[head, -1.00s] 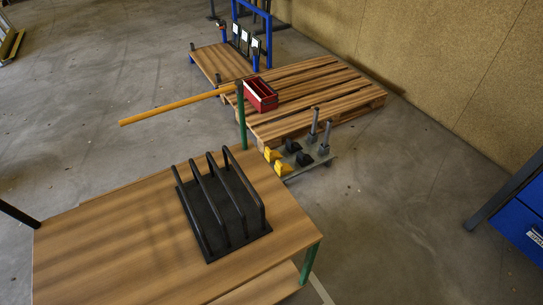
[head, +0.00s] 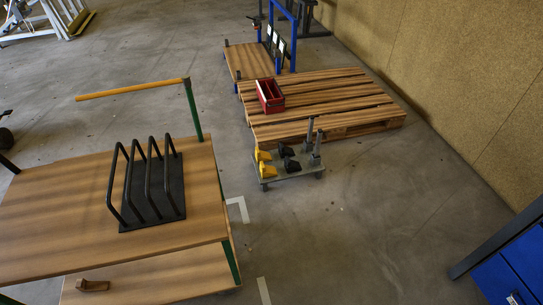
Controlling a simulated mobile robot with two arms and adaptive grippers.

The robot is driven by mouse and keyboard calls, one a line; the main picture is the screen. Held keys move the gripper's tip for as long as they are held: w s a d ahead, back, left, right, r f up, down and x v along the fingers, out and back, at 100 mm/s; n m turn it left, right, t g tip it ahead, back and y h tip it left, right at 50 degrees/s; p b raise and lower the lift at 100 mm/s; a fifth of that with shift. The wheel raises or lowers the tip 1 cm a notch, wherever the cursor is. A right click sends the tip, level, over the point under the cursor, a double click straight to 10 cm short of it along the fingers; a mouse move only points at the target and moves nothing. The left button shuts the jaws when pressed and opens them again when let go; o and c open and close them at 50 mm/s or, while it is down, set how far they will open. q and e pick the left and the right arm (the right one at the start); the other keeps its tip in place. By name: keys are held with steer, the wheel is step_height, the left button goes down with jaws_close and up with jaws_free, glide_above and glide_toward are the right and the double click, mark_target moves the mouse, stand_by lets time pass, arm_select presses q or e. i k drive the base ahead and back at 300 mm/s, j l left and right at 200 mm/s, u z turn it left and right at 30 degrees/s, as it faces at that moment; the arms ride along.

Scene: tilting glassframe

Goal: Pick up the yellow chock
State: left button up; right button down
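Two yellow chocks stand on the left side of a small grey wheeled platform in the head view. One yellow chock (head: 262,155) is at the back and the other yellow chock (head: 267,170) is at the front. Two black chocks, one at the back (head: 285,151) and one at the front (head: 291,165), sit beside them on the platform (head: 278,178). The platform stands on the floor in front of the wooden pallet. Neither of my grippers shows in this view.
A wooden table (head: 60,205) with a black rack (head: 155,190) and a yellow bar (head: 130,90) fills the left. A red box (head: 270,104) lies on the pallet (head: 340,90). A blue cabinet (head: 508,272) is at lower right. Floor between (head: 350,230) is clear.

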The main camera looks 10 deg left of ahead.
mark_target(260, 155)
steer(key=i+l+u, duration=0.1)
steer(key=l, duration=0.2)
steer(key=i+l, duration=0.25)
steer(key=i+l+u, duration=0.15)
steer(key=l, duration=0.25)
steer(key=i+l+u, duration=0.1)
steer(key=l, duration=0.2)
steer(key=i+l+u, duration=0.1)
steer(key=l, duration=0.25)
steer(key=i, duration=0.1)
